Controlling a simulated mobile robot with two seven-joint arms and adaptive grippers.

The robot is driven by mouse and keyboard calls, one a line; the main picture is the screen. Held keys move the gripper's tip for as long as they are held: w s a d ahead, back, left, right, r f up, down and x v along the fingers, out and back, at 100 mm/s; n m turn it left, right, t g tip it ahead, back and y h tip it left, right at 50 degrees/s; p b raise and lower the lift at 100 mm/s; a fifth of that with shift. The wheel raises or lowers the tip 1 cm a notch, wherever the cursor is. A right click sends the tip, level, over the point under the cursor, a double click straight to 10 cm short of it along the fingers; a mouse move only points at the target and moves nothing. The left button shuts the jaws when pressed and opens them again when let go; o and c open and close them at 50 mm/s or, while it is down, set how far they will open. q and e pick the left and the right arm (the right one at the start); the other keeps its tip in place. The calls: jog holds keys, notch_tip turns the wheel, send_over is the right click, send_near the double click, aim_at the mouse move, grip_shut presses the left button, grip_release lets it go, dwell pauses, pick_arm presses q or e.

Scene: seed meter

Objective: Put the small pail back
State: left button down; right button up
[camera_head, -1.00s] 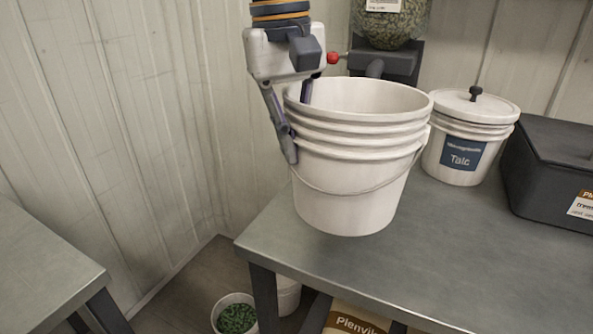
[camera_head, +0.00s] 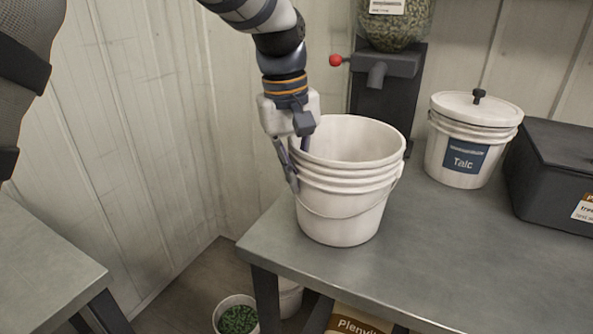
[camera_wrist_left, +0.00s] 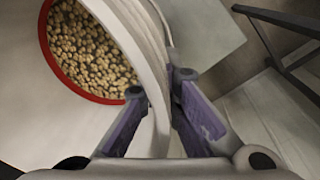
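The small pail (camera_head: 345,215) is white, open-topped and upright, with a wire handle hanging at its front. It is over the left end of the grey table; whether its base touches the top is hard to tell. My left gripper (camera_head: 293,165) is shut on its left rim, one finger inside and one outside. In the left wrist view my left gripper (camera_wrist_left: 160,100) has its purple pads on both sides of the pail's wall (camera_wrist_left: 152,75). Tan seeds (camera_wrist_left: 90,50) inside a red ring show within the pail. My right gripper is not in view.
A lidded Talc pail (camera_head: 463,150) and a dark box (camera_head: 560,165) stand to the right on the table (camera_head: 430,260). A seed dispenser (camera_head: 385,65) with a red knob is behind. A container of green pellets (camera_head: 237,318) is below. The table's front middle is clear.

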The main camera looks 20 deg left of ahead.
pick_arm(q)
jog(key=c, duration=1.8)
grip_release()
notch_tip(320, 180, up, 12)
jog(key=s+a, duration=0.1)
